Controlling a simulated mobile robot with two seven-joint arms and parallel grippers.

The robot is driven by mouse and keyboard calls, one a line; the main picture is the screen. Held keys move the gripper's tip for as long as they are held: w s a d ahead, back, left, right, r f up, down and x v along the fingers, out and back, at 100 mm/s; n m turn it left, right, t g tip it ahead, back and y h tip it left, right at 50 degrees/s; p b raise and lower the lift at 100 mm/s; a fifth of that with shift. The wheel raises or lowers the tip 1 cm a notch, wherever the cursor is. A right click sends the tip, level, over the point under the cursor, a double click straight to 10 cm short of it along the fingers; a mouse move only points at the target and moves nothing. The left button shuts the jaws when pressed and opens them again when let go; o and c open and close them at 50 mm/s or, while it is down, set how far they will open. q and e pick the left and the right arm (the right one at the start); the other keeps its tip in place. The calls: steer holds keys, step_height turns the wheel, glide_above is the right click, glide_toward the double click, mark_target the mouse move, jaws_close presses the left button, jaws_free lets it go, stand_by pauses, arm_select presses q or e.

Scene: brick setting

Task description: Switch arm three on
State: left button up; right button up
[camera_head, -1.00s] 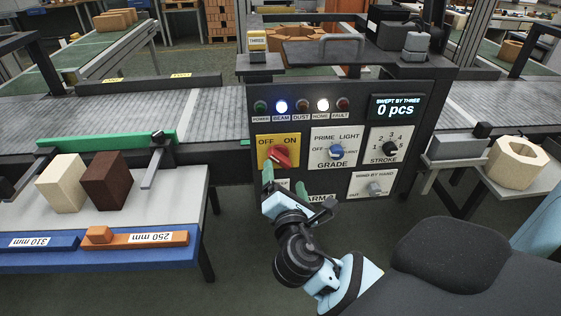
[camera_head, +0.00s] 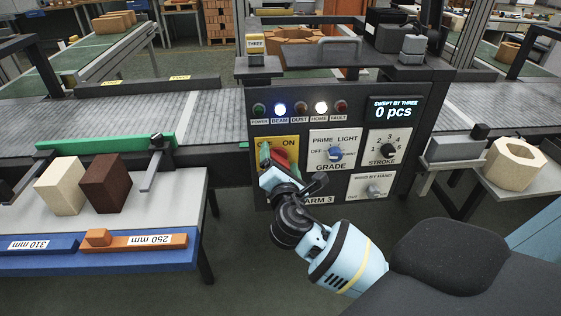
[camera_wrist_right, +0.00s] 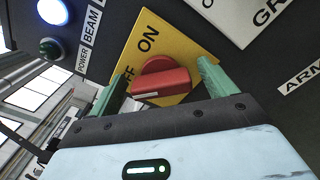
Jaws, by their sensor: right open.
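The control panel marked ARM 3 (camera_head: 320,198) stands at the centre of the head view. Its red rotary switch (camera_wrist_right: 162,78) sits on a yellow OFF/ON plate (camera_wrist_right: 185,50). In the head view my gripper covers most of the switch. My right gripper (camera_head: 272,160) is at the switch; in the right wrist view its green fingers (camera_wrist_right: 160,85) are open, one on each side of the red knob. I cannot tell whether they touch it. The POWER lamp (camera_head: 260,109) looks dark green and the BEAM lamp (camera_head: 280,109) is lit. My left gripper is not in view.
Right of the switch are the GRADE knob (camera_head: 335,153), the STROKE knob (camera_head: 388,150) and the WIND BY HAND knob (camera_head: 374,191). A display (camera_head: 395,109) reads 0 pcs. A side table (camera_head: 190,205) with blocks stands left; a conveyor (camera_head: 110,120) runs behind.

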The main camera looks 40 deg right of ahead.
steer(key=shift+c, duration=0.3)
steer(key=c, duration=0.9)
